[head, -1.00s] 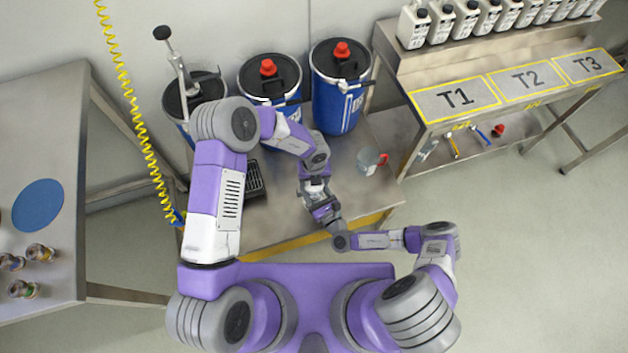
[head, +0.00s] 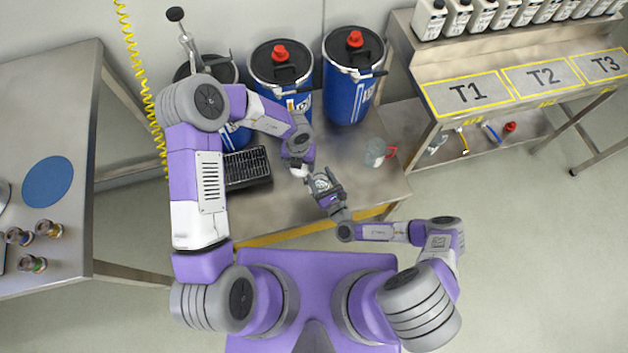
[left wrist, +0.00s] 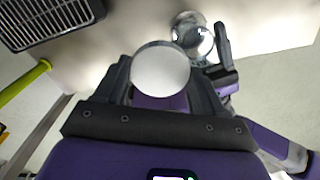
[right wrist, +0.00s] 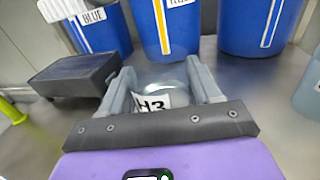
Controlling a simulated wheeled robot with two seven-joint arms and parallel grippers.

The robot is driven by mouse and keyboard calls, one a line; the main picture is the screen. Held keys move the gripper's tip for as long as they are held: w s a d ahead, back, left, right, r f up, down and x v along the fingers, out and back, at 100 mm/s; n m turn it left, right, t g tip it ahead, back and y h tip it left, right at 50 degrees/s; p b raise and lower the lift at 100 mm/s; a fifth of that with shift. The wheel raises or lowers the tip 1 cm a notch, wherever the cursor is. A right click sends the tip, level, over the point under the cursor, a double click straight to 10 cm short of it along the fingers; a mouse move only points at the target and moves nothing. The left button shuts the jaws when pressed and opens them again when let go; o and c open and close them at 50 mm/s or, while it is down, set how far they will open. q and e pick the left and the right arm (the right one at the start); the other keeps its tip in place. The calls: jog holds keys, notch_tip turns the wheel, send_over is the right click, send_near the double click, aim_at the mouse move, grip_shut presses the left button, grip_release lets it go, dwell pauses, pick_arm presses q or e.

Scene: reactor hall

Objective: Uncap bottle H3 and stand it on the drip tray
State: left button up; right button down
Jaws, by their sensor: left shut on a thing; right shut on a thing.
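My left gripper (head: 299,168) is shut on a round white cap (left wrist: 160,68), which also shows at the top left of the right wrist view (right wrist: 62,8). My right gripper (head: 323,182) is shut on a clear glass bottle labelled H3 (right wrist: 160,98), over the bench. In the left wrist view the open mouth of bottle H3 (left wrist: 193,38) shows, with the cap apart from it. The black grated drip tray (head: 246,168) lies on the bench to the left of both grippers. Nothing stands on the part of the tray that I see.
Blue drums (head: 348,85) with black lids line the back of the bench. A jug with a red handle (head: 375,152) stands right of my right gripper. A yellow coiled hose (head: 140,75) hangs at the left. Bare bench (head: 285,205) lies between tray and bottle.

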pick_arm(q)
jog(key=m, duration=0.2)
send_near(290, 191)
jog(key=shift+a+f, duration=0.1)
jog(key=shift+f, duration=3.25)
jog(key=shift+f, duration=0.1)
jog(key=o, duration=0.8)
jog(key=shift+w, duration=0.1)
jog(key=shift+o, duration=0.4)
